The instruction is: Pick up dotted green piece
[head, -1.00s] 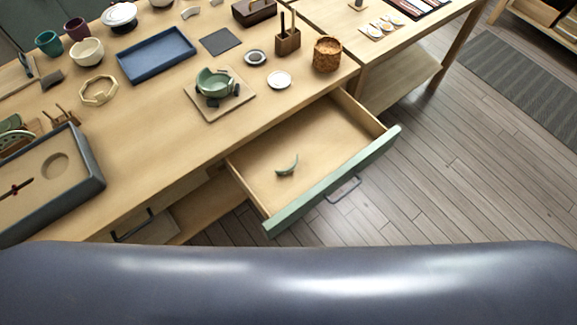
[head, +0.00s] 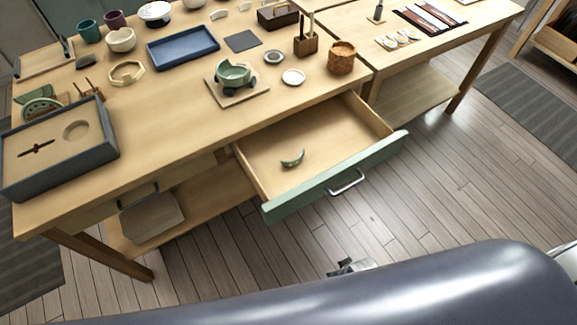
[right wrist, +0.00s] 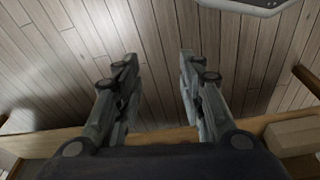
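A small curved green piece (head: 292,159) lies on the floor of the open drawer (head: 330,135), towards its front; its dots are too small to make out. A green bowl (head: 233,73) stands on a square board (head: 250,96) on the table above. My right gripper (head: 341,268) shows partly past my body, below and in front of the drawer, apart from the piece. In the right wrist view my right gripper (right wrist: 156,58) is open and empty, with floor between its fingers. My left gripper is not in view.
The drawer has a green front (head: 335,178) with a metal handle (head: 347,182). A blue tray (head: 183,46), a grey-edged box (head: 60,150) and a woven cup (head: 342,58) stand on the table. The floor before the drawer is clear.

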